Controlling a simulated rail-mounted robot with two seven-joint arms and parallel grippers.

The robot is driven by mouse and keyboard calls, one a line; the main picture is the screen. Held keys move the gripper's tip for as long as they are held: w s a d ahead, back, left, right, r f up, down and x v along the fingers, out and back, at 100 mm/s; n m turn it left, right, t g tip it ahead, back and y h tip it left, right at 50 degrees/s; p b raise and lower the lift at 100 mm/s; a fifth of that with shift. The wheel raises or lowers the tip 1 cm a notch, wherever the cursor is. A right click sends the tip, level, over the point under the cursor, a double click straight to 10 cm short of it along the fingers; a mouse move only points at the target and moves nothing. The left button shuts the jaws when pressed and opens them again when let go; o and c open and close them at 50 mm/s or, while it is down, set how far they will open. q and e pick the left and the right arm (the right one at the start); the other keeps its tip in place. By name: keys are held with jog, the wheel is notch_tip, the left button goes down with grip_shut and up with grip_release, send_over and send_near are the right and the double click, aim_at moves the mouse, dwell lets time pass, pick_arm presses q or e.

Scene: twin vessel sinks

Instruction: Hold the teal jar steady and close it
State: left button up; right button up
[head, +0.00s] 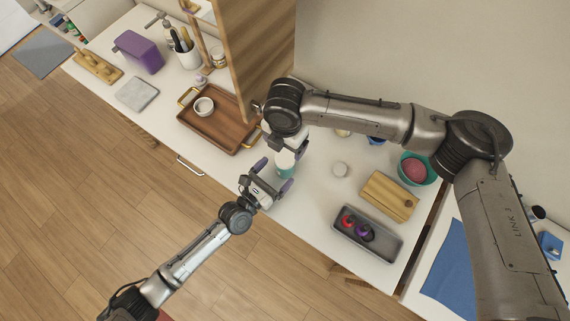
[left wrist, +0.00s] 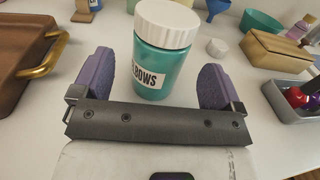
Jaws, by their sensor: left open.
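The teal jar (head: 285,171) stands upright on the white counter. In the left wrist view the teal jar (left wrist: 163,68) has a label reading "BOWS" and a white ribbed lid (left wrist: 168,22) on its top; I cannot tell how tightly it sits. My left gripper (head: 274,175) is open, with its purple fingers on either side of the jar. In the left wrist view a gap shows between the jar and each finger. My right gripper (head: 287,147) is above the jar in the head view, partly hidden by its own wrist; its opening is unclear.
A wooden tray (head: 213,126) with a white cup (head: 204,106) lies left of the jar. To the right are a small white round object (head: 340,169), a wooden box (head: 389,196), a grey tray (head: 390,243) and a teal bowl (head: 431,177). A wooden panel (head: 262,55) rises behind.

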aim_at(285, 163)
pick_arm(q)
jog(key=shift+x, duration=2.35)
jog(key=c, duration=1.6)
grip_shut()
pick_arm(e)
jog(key=shift+n, duration=0.6)
jog(key=n, duration=0.5)
jog(key=shift+d+r, duration=0.15)
jog(key=shift+d, duration=0.05)
jog(key=shift+a+r+n, duration=0.1)
jog(key=shift+a+n, duration=0.1)
jog(key=shift+n, duration=1.2)
